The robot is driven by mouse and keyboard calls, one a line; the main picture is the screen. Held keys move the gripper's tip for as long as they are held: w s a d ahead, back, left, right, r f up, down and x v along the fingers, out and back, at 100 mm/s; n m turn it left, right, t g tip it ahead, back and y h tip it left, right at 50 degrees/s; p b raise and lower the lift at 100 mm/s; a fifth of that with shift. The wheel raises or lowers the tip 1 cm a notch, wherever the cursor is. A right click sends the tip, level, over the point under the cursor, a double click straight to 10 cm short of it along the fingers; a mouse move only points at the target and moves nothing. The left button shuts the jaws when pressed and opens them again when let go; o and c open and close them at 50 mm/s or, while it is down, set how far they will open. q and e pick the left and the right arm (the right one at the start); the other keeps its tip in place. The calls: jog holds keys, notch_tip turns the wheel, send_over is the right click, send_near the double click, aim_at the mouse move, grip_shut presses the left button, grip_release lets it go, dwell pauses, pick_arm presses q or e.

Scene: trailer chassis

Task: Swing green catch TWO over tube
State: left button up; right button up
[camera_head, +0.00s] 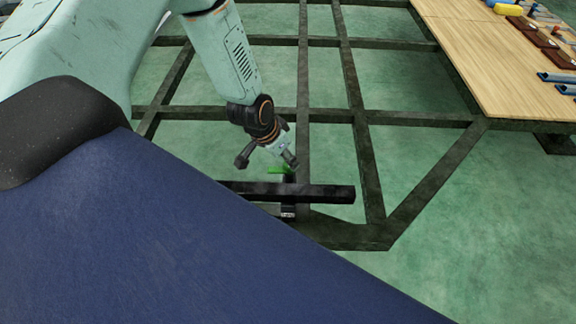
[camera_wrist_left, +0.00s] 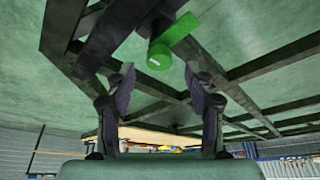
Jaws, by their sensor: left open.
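The green catch (camera_head: 279,170) shows as a small green piece by the dark tube (camera_head: 320,192), partly hidden by my left gripper (camera_head: 267,161). In the left wrist view the catch (camera_wrist_left: 160,54) has a round green end and a flat green arm, beside a dark bar at the upper left. My left gripper's fingers (camera_wrist_left: 160,84) are spread open, with the round green end just past their tips and roughly between them. No contact shows. I cannot read any number on the catch. My right gripper is not in view.
A dark chassis frame (camera_head: 366,165) of crossing beams lies over the green floor. A wooden bench (camera_head: 475,60) stands at the upper right, with tools and a yellow item (camera_head: 508,9) on it. A large blue surface (camera_head: 180,235) hides the lower left.

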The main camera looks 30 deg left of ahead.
pick_arm(q)
jog(key=shift+b+x, duration=0.95)
jog(key=shift+x, duration=0.45)
jog(key=shift+c, duration=0.4)
grip_shut()
